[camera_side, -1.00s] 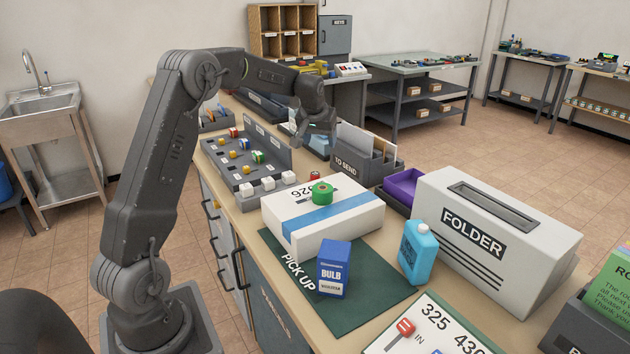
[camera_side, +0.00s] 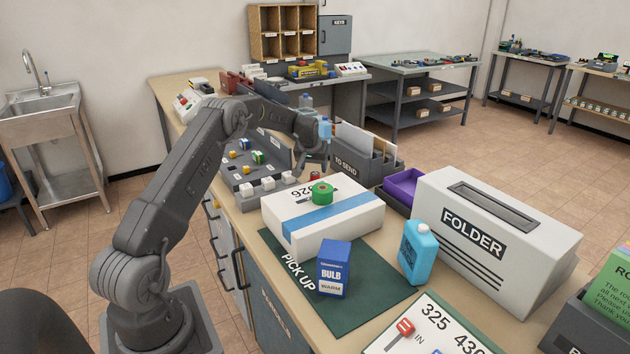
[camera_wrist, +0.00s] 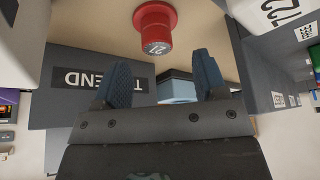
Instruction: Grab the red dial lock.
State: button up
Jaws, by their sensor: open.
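The red dial lock (camera_wrist: 155,28) is a red round knob with a pale numbered face, at the top of the wrist view. In the side view only a small red part of it (camera_side: 315,175) shows behind the white parcel. My gripper (camera_wrist: 160,75) is open, its two blue fingers spread and empty. The lock lies beyond the fingertips, roughly in line with the gap between them, and I see no contact. In the side view my gripper (camera_side: 311,166) points down just above the lock.
The white parcel (camera_side: 340,222) with a green tape roll (camera_side: 322,193) stands in front of the lock. A grey TO SEND holder (camera_side: 360,170) is close on the right. A purple tray (camera_side: 400,188) sits farther right.

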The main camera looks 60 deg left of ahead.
aim_at(315, 174)
jog(key=x, duration=0.4)
jog(key=shift+d+f, duration=0.15)
jog(key=shift+f, duration=0.25)
jog(key=c, duration=1.1)
